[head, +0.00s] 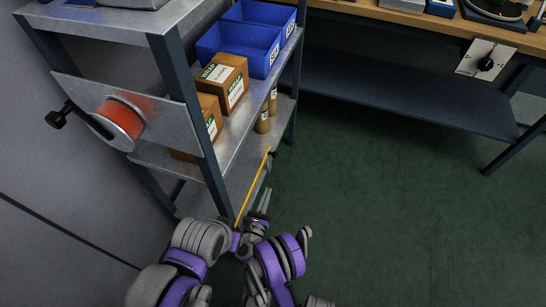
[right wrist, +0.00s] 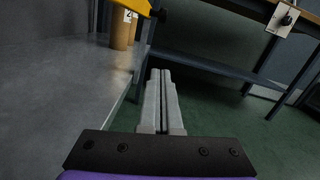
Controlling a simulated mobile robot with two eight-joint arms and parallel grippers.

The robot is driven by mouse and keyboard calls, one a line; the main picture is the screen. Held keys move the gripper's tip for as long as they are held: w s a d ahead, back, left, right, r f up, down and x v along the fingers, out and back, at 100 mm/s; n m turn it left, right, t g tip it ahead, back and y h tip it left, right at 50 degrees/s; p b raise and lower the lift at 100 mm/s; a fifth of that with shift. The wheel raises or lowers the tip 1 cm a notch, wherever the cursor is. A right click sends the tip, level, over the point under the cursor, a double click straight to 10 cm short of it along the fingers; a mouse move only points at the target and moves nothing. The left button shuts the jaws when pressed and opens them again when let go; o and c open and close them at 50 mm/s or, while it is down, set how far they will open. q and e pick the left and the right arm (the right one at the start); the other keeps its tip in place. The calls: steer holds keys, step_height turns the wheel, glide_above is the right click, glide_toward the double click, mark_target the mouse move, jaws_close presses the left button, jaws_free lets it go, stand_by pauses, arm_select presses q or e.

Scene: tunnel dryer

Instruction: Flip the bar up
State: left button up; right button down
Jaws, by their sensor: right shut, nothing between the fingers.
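A thin yellow bar (head: 254,184) runs along the open front side of the metal shelf in the head view, with a dark tip at its far end. Its near end passes behind my arm. In the right wrist view a piece of the yellow bar (right wrist: 131,5) shows at the top edge, with a dark part at its end. My right gripper (head: 266,191) is just right of the bar, apart from it in the picture. Its grey fingers (right wrist: 160,72) are together and empty, beside the shelf edge and below the bar in the wrist view. I cannot make out my left gripper.
The metal shelf (head: 262,107) holds blue bins (head: 245,42), cardboard boxes (head: 226,84) and brown cylinders (head: 262,120). An orange reel (head: 122,120) is mounted on its near end. A workbench (head: 420,22) stands at the back. The green floor (head: 370,200) is clear.

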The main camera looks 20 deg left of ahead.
stand_by(0.3)
steer(key=w+r, duration=0.4)
steer(key=w, duration=0.6)
steer(key=shift+w+a+r, duration=0.3)
steer(key=shift+a+r, duration=0.05)
steer(key=shift+r, duration=0.1)
